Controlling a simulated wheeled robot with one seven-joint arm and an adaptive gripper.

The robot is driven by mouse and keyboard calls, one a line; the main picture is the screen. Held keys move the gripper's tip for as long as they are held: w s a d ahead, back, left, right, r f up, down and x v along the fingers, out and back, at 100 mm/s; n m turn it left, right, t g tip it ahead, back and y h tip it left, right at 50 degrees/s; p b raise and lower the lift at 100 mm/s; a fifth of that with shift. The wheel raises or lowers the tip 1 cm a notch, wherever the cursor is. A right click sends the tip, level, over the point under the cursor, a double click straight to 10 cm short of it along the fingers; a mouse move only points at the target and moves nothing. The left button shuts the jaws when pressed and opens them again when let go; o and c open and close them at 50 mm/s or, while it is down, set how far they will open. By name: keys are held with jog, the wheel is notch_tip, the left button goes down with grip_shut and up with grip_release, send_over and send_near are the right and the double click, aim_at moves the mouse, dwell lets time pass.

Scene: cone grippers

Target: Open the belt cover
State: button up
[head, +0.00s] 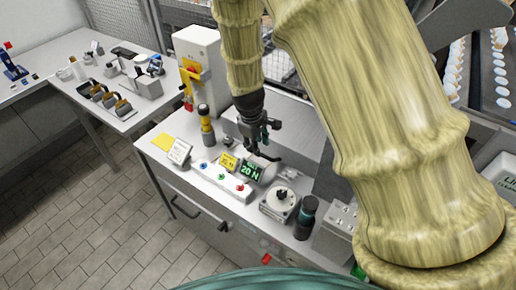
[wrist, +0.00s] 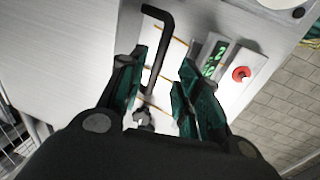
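A black bent rod (wrist: 158,45), which looks like a handle, shows in the gap between the fingers. It lies along a pale panel with orange lines (wrist: 178,50); whether a finger touches it I cannot tell. This panel may be the belt cover, but I cannot be sure. Its lower part is hidden by my gripper.
A red button (wrist: 240,73) sits beside the display. On the bench stand a yellow-black post (head: 206,125), a round dial device (head: 280,204) and a dark cylinder (head: 306,217). A white machine (head: 197,52) stands behind. My arm hides much of the right side.

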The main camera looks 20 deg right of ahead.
jog(key=w+f, duration=0.2)
jog(key=f, duration=0.1)
jog(key=shift+w+f, duration=0.1)
jog(key=shift+w, duration=0.05)
jog(key=shift+d+f, duration=0.1)
jog(key=shift+f, duration=0.15)
jog(key=shift+s+f+p, duration=0.15)
jog(key=shift+s+p, duration=0.1)
jog(key=shift+p, duration=0.05)
jog(key=shift+s+d+r, duration=0.1)
jog(key=shift+s+r, duration=0.05)
jog(key=shift+s, duration=0.3)
jog(key=shift+s+d+r, duration=0.1)
jog(key=shift+s, duration=0.35)
jog(key=shift+w+f, duration=0.6)
jog(key=shift+w, duration=0.1)
jog(key=shift+w+a, duration=0.1)
jog(key=shift+w, duration=0.05)
jog(key=shift+c, duration=0.4)
jog(key=shift+s+r, duration=0.25)
jog(key=shift+s, duration=0.2)
grip_shut()
jog(key=shift+a+f, duration=0.1)
